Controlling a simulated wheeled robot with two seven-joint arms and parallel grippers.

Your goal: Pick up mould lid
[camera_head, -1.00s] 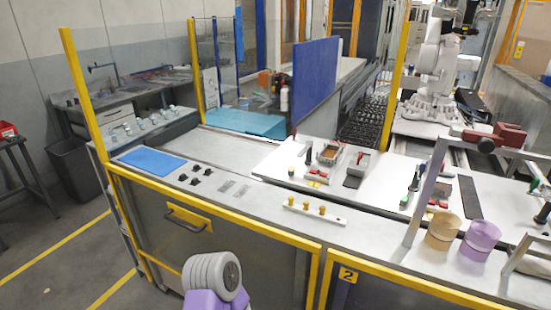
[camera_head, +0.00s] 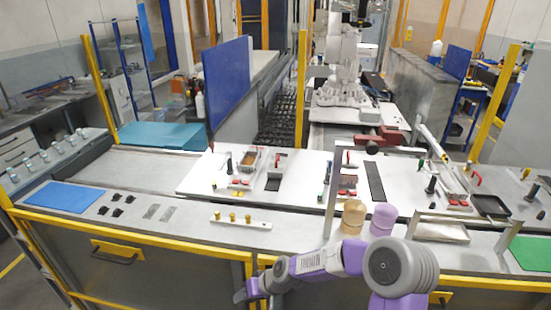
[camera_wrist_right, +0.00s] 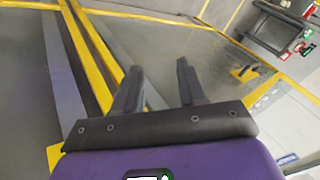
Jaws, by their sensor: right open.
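I cannot tell for sure which thing is the mould lid. A white bar with three yellow knobs (camera_head: 262,226) lies on the grey front counter left of the picture's middle. A shallow metal tray-like piece with a raised frame (camera_head: 440,232) sits on the counter at the right. My right gripper (camera_head: 240,294) is low in the head view, in front of the counter and below the white bar, apart from both. In the right wrist view its two dark fingers (camera_wrist_right: 159,80) are apart with nothing between them. My left gripper is out of view.
A yellow-edged counter front (camera_head: 150,240) lies close to my right arm. A blue mat (camera_head: 65,197) is at the left, and a green mat (camera_head: 532,252) at the right. Tan (camera_head: 353,217) and purple (camera_head: 383,219) cylinders stand near a metal post. White work boards with small fixtures lie behind.

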